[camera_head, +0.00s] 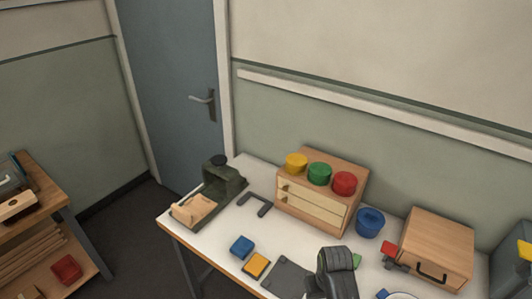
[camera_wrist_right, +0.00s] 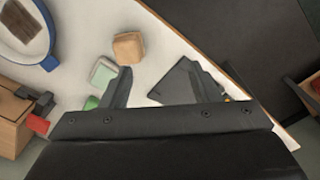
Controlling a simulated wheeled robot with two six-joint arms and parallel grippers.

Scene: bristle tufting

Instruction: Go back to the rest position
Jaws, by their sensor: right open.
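My right gripper (camera_wrist_right: 158,68) is open, with its two dark fingers spread apart in the right wrist view and nothing between them in its grip. It is above the white table (camera_wrist_right: 85,25). A dark arm part of mine (camera_head: 336,272) rises at the bottom of the head view, hiding some of the table. My left gripper is not in view.
A tan block (camera_wrist_right: 128,47), pale green block (camera_wrist_right: 103,73) and dark plate (camera_wrist_right: 175,85) lie near the right gripper. A drawer cabinet (camera_head: 314,211), blue cup (camera_head: 369,224) and wooden box (camera_head: 436,246) stand at the table's back. A dark green tool (camera_head: 222,182) stands left.

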